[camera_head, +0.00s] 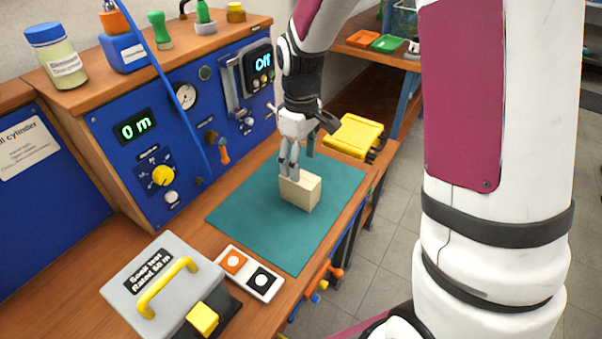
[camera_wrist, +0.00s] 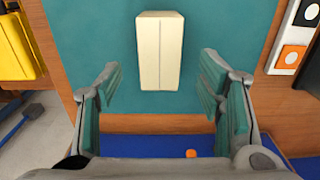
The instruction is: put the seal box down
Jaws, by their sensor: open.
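The seal box, which I take to be the small cream block (camera_head: 301,190), stands on the teal mat (camera_head: 252,238) on the bench. My gripper (camera_head: 290,170) is open beside and just above it in the head view. In the wrist view the box (camera_wrist: 160,50) lies beyond the tips of my open gripper (camera_wrist: 160,80), centred between the fingers, with clear gaps on both sides. The fingers do not appear to touch it. Nothing is between the fingers.
A grey case with a yellow handle (camera_head: 167,288) and a plate with orange and black buttons (camera_head: 249,273) stand at the front. A blue control panel (camera_head: 185,125) rises behind the mat. A yellow case (camera_head: 353,136) is past the mat's far end. The mat's front is clear.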

